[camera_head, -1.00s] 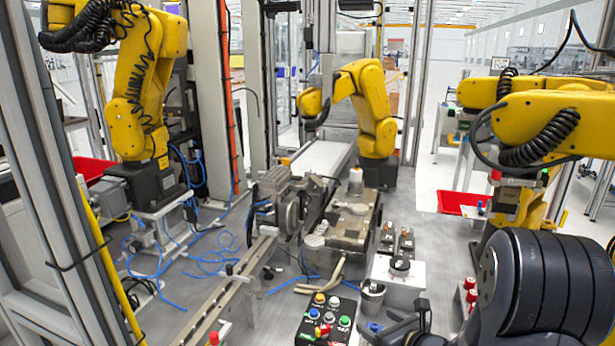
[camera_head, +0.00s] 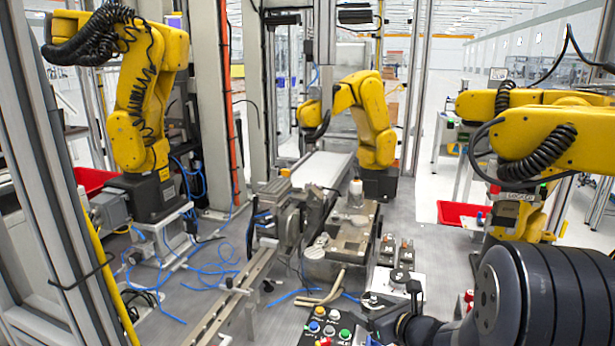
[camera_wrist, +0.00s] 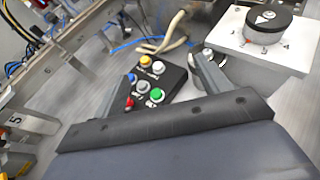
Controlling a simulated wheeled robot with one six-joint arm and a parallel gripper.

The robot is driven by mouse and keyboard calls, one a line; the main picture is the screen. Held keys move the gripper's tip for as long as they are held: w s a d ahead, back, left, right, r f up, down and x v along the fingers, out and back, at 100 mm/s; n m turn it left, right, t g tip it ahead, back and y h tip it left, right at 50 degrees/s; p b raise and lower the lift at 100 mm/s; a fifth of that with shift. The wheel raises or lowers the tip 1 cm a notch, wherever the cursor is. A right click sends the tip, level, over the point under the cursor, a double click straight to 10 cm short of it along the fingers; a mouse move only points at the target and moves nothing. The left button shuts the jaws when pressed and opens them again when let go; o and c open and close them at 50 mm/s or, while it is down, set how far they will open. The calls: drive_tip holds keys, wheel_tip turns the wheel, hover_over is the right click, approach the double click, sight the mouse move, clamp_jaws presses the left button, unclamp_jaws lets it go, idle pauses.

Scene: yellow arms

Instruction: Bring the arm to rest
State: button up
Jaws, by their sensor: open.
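My gripper (camera_head: 392,300) is low at the right of the head view, at the end of my dark arm (camera_head: 545,298). In the wrist view my gripper (camera_wrist: 165,66) shows two grey fingers spread wide apart. Nothing is between the fingertips. A black button panel (camera_wrist: 165,78) with several coloured buttons lies beyond and below the fingers. The same panel (camera_head: 325,328) is left of my gripper in the head view, cut by the lower edge. Whether the fingers touch anything below is hard to tell.
A white block (camera_wrist: 285,48) with a dark round knob stands right of my gripper. A metal vise-like fixture (camera_head: 340,245) and a rail (camera_head: 215,315) are on the grey table. Yellow arms stand at the left (camera_head: 145,110), back (camera_head: 370,115) and right (camera_head: 550,135).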

drive_tip(key=shift+s+r+m+t+h+p, duration=0.15)
drive_tip(key=shift+s+r+m+h+p, duration=0.25)
drive_tip(key=shift+p, duration=0.45)
drive_tip(key=shift+s+r+m+t+h+p, duration=0.1)
drive_tip(key=shift+r+m+h+p, duration=0.1)
drive_tip(key=shift+r+p, duration=0.5)
drive_tip(key=shift+s+r+m+t+h+p, duration=0.2)
drive_tip(key=shift+r+m+h+p, duration=0.15)
drive_tip(key=shift+p, duration=0.6)
